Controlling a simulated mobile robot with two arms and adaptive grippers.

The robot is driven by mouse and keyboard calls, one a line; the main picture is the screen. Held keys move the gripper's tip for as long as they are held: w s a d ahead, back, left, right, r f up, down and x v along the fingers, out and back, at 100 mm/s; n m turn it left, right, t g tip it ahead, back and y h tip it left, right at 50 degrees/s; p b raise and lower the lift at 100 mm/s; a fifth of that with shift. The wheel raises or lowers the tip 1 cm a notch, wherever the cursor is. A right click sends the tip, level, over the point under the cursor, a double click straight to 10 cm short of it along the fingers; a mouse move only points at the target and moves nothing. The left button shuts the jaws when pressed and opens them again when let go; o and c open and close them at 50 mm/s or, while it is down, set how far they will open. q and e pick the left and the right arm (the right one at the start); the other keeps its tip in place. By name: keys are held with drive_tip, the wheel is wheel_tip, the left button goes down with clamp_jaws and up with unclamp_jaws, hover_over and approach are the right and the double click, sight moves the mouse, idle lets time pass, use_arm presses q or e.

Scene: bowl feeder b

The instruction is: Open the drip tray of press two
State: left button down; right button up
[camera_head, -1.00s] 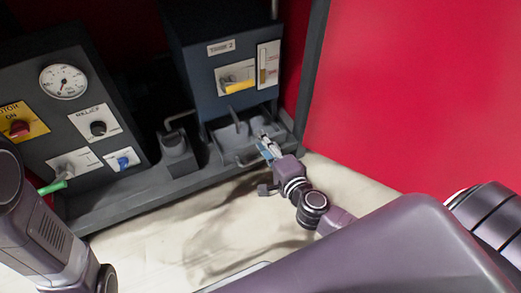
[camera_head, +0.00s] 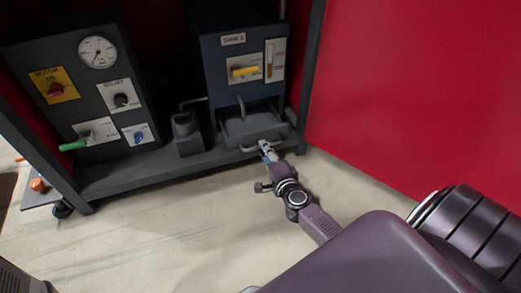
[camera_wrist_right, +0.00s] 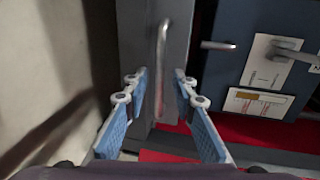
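The handle also shows in the right wrist view (camera_wrist_right: 162,60) as a grey upright bar on the tray's front. My right gripper (camera_head: 265,149) is at the handle's right part. In the wrist view its blue-padded fingers (camera_wrist_right: 161,80) are apart, one on each side of the handle line; contact cannot be told. My left gripper is out of view.
A control panel (camera_head: 112,73) with a gauge, knobs and a green-handled lever (camera_head: 74,145) stands left. A small grey cup-like block (camera_head: 187,136) sits between panel and tray. A red wall (camera_head: 410,90) rises at right. The floor (camera_head: 190,215) in front is clear.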

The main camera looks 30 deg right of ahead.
drive_tip(key=shift+b+x, duration=0.4)
drive_tip(key=shift+x, duration=1.15)
drive_tip(key=shift+s, duration=0.1)
drive_tip(key=shift+c, duration=0.5)
clamp_jaws()
